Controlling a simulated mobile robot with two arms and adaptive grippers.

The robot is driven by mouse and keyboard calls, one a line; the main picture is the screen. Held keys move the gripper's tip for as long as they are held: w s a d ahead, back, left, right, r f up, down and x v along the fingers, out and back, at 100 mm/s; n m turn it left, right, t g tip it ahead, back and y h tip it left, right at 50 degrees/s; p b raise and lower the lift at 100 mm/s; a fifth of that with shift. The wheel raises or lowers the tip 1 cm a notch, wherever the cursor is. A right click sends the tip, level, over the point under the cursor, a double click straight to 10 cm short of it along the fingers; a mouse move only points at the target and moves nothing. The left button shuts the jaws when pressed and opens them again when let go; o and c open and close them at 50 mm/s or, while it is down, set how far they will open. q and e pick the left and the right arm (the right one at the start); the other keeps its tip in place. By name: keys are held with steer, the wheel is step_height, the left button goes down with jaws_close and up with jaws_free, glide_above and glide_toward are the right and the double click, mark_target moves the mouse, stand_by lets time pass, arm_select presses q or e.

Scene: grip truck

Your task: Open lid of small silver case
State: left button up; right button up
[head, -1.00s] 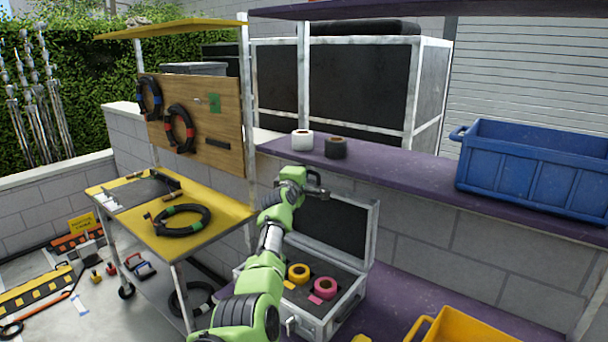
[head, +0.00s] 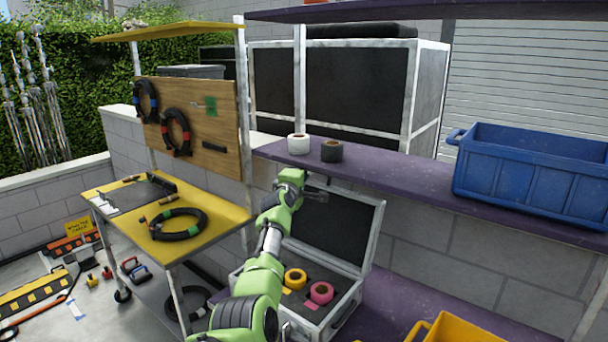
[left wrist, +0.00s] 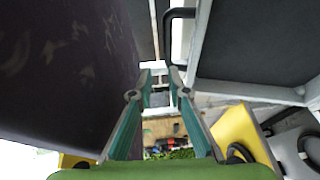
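The small silver case (head: 340,318) stands on the lower purple shelf with its lid (head: 335,225) raised and tilted back, dark inside. A yellow tape roll (head: 295,279) and a pink tape roll (head: 321,293) sit in its dark insert. My left gripper (head: 318,194) is at the lid's upper left edge; whether it touches is unclear. In the left wrist view my left gripper (left wrist: 160,82) has its fingers apart with nothing visible between them, and a pale-framed dark panel, apparently the lid (left wrist: 255,50), lies to their right. My right gripper is out of view.
The upper purple shelf (head: 400,175) runs behind the lid, with white (head: 298,144) and black (head: 331,151) tape rolls and a blue crate (head: 535,175). A yellow table (head: 220,212) is left of my arm. A yellow bin (head: 465,333) is at front right.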

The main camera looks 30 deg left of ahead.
arm_select(q)
steer(key=v, duration=1.2)
steer(key=shift+c, duration=0.3)
